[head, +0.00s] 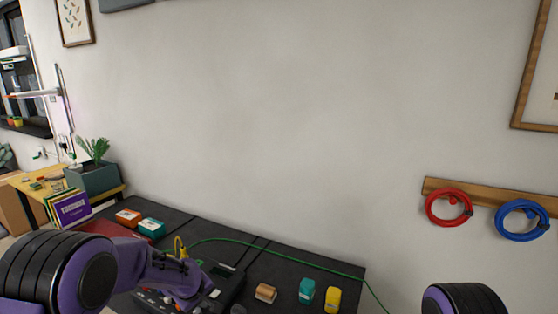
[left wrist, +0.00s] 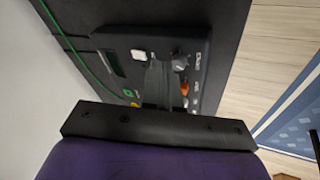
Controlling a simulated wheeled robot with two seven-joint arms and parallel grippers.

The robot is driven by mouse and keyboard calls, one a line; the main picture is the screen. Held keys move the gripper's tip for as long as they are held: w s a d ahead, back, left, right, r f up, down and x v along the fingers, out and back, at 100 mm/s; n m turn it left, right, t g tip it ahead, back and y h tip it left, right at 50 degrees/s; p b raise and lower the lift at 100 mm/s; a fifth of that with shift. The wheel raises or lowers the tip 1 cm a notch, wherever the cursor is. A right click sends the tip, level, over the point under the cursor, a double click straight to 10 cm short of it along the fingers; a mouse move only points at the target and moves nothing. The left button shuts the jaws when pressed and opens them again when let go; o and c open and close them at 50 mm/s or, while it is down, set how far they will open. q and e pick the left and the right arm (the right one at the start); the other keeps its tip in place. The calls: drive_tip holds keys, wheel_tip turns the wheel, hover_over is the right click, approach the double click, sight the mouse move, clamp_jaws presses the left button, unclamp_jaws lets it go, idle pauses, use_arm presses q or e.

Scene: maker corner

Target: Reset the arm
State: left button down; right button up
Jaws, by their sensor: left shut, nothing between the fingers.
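My left arm (head: 130,262), purple with black joints, comes in from the left in the head view and reaches over the dark table. My left gripper (left wrist: 165,80) shows in the left wrist view with its two grey fingers together and nothing between them. It is in front of a black device with knobs and buttons (left wrist: 118,62); I cannot tell whether it touches it. The same device (head: 232,284) is partly hidden behind my left arm in the head view. Only a joint of my right arm (head: 463,299) shows at the bottom right; its gripper is out of view.
On the dark table (head: 285,262) are orange (head: 128,216) and teal (head: 152,227) boxes, a tan spool (head: 265,293), a teal bottle (head: 306,290) and a yellow one (head: 332,299). A green cable (head: 290,253) crosses it. Red (head: 449,207) and blue (head: 522,220) coils hang on the wall.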

use_arm(q)
drive_tip(key=shift+m+t+y, duration=0.5)
drive_tip(key=shift+m+t, duration=0.1)
drive_tip(key=shift+t, duration=0.1)
drive_tip(key=s+f, duration=0.2)
drive_tip(key=f, duration=0.1)
drive_tip(key=s+a+f+b, duration=0.1)
drive_tip(key=s+f, duration=0.1)
drive_tip(key=f, duration=0.1)
drive_tip(key=s+a+f, duration=0.1)
drive_tip(key=s+f, duration=0.1)
drive_tip(key=f, duration=0.1)
drive_tip(key=shift+s+a, duration=0.15)
drive_tip(key=shift+a, duration=0.1)
drive_tip(key=s+a+f+g+y+b, duration=0.1)
drive_tip(key=s+f, duration=0.3)
drive_tip(key=s, duration=0.7)
drive_tip(key=s+a+f+m+g+y+b, duration=0.1)
drive_tip(key=s+f, duration=0.4)
drive_tip(key=s, duration=0.7)
drive_tip(key=s+a+f+g+y+b, duration=0.1)
drive_tip(key=s+a+f+b, duration=0.2)
drive_tip(key=s, duration=0.9)
drive_tip(key=shift+s+a+f+m, duration=0.15)
drive_tip(key=shift+a+f+m, duration=0.15)
drive_tip(key=shift+a+f, duration=0.35)
drive_tip(key=shift+d, duration=0.2)
